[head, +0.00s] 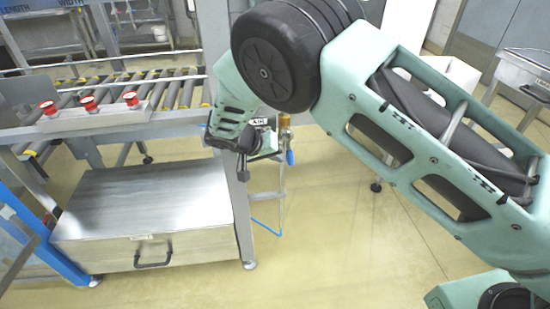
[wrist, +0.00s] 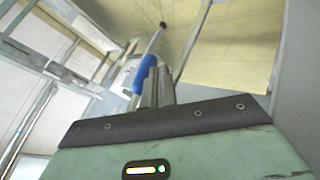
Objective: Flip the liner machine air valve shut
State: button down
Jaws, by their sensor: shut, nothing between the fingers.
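The air valve (head: 285,133) is a small brass-coloured fitting beside the machine's right front leg in the head view. Its blue lever (head: 290,157) hangs down below the brass part. An AIR label (head: 258,148) shows just left of it. My gripper (wrist: 155,76) is shut and empty. In the wrist view a blue part (wrist: 143,76), which looks like the lever, is close beside the fingers on their left. I cannot tell whether they touch.
The roller conveyor (head: 180,90) with several red buttons (head: 88,103) runs along the left. A steel drawer box (head: 150,205) stands below it. A thin blue hose (head: 265,228) loops under the valve. The floor (head: 340,235) right of the valve is clear.

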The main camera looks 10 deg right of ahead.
aim_at(289, 158)
jog(key=d+h+b, duration=0.1)
jog(key=h, duration=0.1)
jog(key=d+f+h+b, duration=0.1)
jog(key=h+b, duration=0.1)
jog(key=h, duration=0.1)
jog(key=shift+d+n, duration=0.4)
jog(key=d+h+b, duration=0.1)
jog(key=d+t+h+b, duration=0.1)
jog(key=h, duration=0.1)
jog(key=shift+d+r+n+h+b, duration=0.15)
jog(key=shift+r+n+h+b, duration=0.15)
jog(key=shift+n, duration=0.1)
jog(key=shift+d+r+n+t+h+b, duration=0.4)
jog(key=shift+d+r+n+t+h, duration=0.2)
jog(key=shift+h, duration=0.55)
jog(key=shift+d+r+n+t+h+b, duration=0.45)
jog(key=shift+d+r+t+h, duration=0.15)
jog(key=shift+h, duration=0.5)
jog(key=shift+d+r+n+t+h+b, duration=0.35)
jog(key=shift+d+r+n+t+h, duration=0.25)
jog(key=shift+h, duration=0.55)
jog(key=shift+d+r, duration=0.1)
